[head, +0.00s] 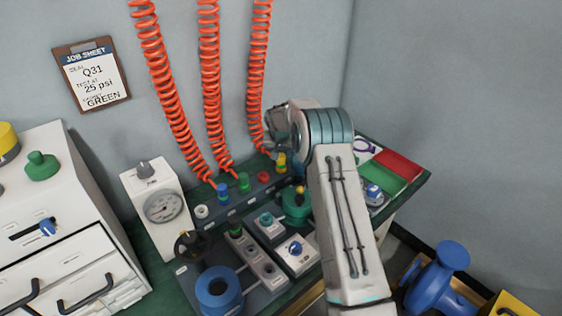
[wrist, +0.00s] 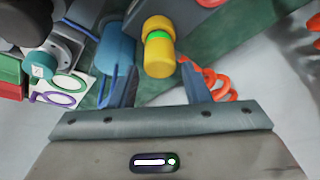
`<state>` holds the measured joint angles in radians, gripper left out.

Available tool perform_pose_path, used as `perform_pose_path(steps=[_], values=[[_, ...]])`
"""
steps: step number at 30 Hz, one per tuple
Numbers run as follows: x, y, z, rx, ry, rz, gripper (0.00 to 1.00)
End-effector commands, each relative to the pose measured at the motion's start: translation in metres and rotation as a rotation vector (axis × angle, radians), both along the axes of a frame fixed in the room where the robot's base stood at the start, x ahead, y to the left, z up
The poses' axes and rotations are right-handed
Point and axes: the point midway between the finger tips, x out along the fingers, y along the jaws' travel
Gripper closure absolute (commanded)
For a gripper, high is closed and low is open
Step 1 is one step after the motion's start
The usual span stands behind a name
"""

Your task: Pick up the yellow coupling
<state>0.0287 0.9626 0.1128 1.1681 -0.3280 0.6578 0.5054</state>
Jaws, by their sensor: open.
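The yellow coupling (head: 281,162) sits on the dark rail at the back of the bench, at the lower end of the rightmost orange coiled hose. In the wrist view the yellow coupling (wrist: 158,55) shows a green band around its middle. My gripper (wrist: 157,75) is open, with one finger on each side of the coupling's near end in that view. I see no clear contact, and cannot tell how deep the coupling sits between the fingers. In the head view my wrist is above and right of the coupling, and the fingertips are hard to make out.
Coiled orange hoses (head: 211,90) hang above. A green round fitting (head: 296,203) stands in front. A red and green tray (head: 398,163) lies to the right.

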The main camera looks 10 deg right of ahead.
Motion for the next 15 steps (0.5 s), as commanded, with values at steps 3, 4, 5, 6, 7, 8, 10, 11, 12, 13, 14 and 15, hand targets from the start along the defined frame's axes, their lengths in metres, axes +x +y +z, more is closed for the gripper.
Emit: perform_pose_path(steps=[3, 4, 5, 6, 7, 8, 10, 11, 12, 13, 14, 15], values=[[0.006, -0.001, -0.016, 0.0, 0.001, 0.0, 0.57], [0.007, -0.002, -0.019, 0.0, 0.001, 0.0, 0.57], [0.008, -0.002, -0.021, 0.0, 0.001, 0.0, 0.57], [0.009, -0.002, -0.023, 0.0, 0.0, 0.0, 0.57], [0.01, -0.002, -0.025, 0.0, 0.0, 0.0, 0.57], [0.01, -0.003, -0.026, 0.0, 0.0, 0.0, 0.57], [0.011, -0.003, -0.026, 0.0, 0.0, 0.0, 0.57], [0.011, -0.003, -0.026, 0.0, 0.0, 0.0, 0.57], [0.011, -0.003, -0.026, 0.0, 0.0, 0.0, 0.57], [0.011, -0.003, -0.026, 0.0, 0.0, 0.0, 0.57], [0.01, -0.002, -0.026, 0.0, 0.0, 0.001, 0.57], [0.011, -0.002, -0.026, 0.0, 0.0, 0.001, 0.57]])
